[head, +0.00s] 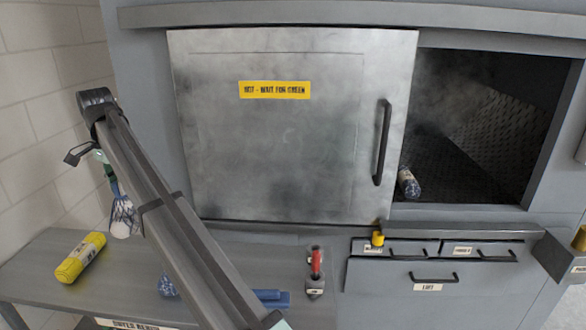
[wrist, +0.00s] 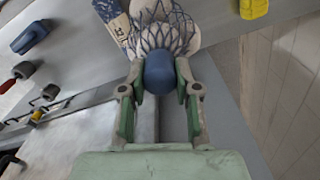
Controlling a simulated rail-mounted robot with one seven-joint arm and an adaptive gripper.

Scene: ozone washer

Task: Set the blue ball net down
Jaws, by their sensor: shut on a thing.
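The blue ball net (head: 122,218) holds pale balls in blue mesh and hangs below my gripper (head: 104,165) at the left of the head view. In the wrist view my gripper (wrist: 160,85) is shut on the net's blue top knob (wrist: 160,74), with the mesh and pale balls (wrist: 160,28) beyond the fingertips. A printed blue and white part shows beside the balls. The net is near the back left of the grey bench (head: 40,250). I cannot tell whether it touches the bench.
A yellow roll (head: 80,257) lies on the bench left of the net. Blue items (head: 272,298) and a red-handled fixture (head: 316,265) are farther right.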

